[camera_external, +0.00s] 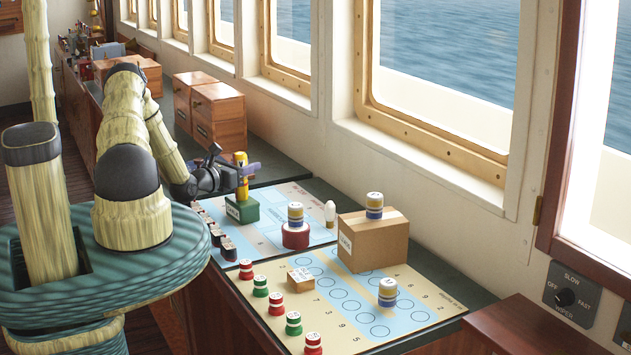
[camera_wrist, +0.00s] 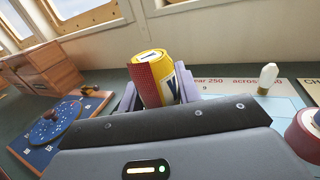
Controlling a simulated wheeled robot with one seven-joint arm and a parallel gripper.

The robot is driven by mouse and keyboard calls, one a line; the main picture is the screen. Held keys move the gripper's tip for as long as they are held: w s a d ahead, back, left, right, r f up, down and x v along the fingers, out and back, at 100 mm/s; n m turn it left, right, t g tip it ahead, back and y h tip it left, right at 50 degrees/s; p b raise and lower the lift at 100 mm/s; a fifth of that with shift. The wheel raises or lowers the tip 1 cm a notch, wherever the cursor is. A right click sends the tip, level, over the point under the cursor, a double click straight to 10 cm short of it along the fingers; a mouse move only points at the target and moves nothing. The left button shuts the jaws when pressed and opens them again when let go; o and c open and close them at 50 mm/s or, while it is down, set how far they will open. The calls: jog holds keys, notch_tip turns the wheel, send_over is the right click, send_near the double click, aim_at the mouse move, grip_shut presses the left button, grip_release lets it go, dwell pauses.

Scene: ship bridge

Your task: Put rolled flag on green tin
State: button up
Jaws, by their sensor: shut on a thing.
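The rolled flag (camera_external: 241,159) is a short upright roll, mostly yellow with a dark blue mark. In the wrist view the rolled flag (camera_wrist: 152,77) also shows a red side and leans slightly. My gripper (camera_external: 243,173) is shut on it, with a purple finger on each side in the wrist view (camera_wrist: 156,95). The green tin (camera_external: 242,210) is a small box with a white label, on the far pale-blue board. The flag is directly above the tin in the external view; I cannot tell whether they touch. The wrist view hides the tin.
A red tin (camera_external: 295,236) bearing a striped roll (camera_external: 295,213) and a white bulb-shaped piece (camera_external: 330,213) stand to the right. A cardboard box (camera_external: 373,242) bears another roll. A blue dial board (camera_wrist: 55,128) lies left in the wrist view.

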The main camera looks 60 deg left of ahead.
jog(key=shift+f, duration=0.15)
jog(key=o, duration=1)
